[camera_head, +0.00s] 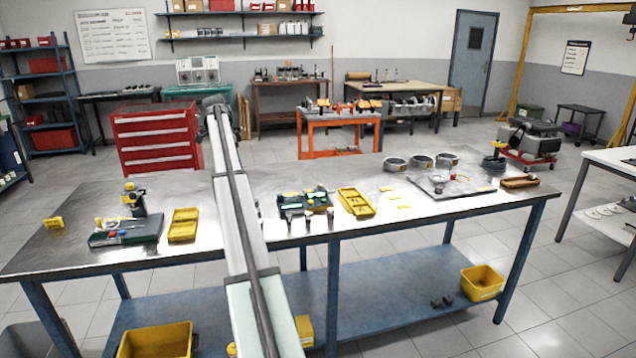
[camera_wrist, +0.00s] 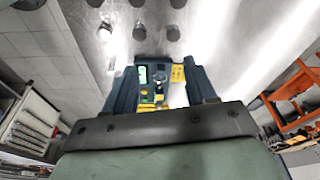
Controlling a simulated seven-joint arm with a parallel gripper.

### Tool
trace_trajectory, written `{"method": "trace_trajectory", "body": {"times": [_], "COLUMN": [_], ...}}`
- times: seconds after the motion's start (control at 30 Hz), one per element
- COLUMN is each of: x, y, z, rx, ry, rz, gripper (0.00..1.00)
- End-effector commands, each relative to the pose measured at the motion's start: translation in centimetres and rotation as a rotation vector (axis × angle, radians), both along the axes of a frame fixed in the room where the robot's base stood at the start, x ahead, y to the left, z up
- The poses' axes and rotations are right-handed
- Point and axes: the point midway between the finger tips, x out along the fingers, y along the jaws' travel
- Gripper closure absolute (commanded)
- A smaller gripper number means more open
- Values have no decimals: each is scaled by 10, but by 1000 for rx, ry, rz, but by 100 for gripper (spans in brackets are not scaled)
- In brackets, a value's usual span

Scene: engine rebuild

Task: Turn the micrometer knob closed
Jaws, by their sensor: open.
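The micrometer and its knob are too small to make out for certain. A dark case with green labels (camera_head: 308,201) lies mid-bench, just right of my arm. In the wrist view, small green, grey and yellow items (camera_wrist: 157,88) show between my fingers. My gripper (camera_wrist: 165,80) is open, with its two dark blue fingers apart on either side of these items. No contact can be seen, and the height above the bench is unclear. My gripper cannot be made out in the head view, where my pale arm crosses the bench.
Several pistons (camera_head: 331,218) stand at the bench's front edge near the case. A yellow tray (camera_head: 356,203) lies right of it. Left of my arm are another yellow tray (camera_head: 183,225) and a green mat (camera_head: 125,232) with a dark upright stand (camera_head: 134,200). Bare bench lies between these groups.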

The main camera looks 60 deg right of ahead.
Motion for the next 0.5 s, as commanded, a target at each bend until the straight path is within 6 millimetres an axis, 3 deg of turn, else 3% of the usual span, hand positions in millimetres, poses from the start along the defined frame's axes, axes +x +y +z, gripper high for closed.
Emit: {"method": "trace_trajectory", "body": {"times": [0.03,0.2,0.3,0.5], "x": [-20,-86,-120,-162], "y": [-34,-120,-157,-197], "z": [0,-2,-2,-3], "rx": [-16,-68,-90,-115], "ry": [13,59,83,110], "rz": [-37,-134,-179,-229], "gripper": [44,44,44,44]}}
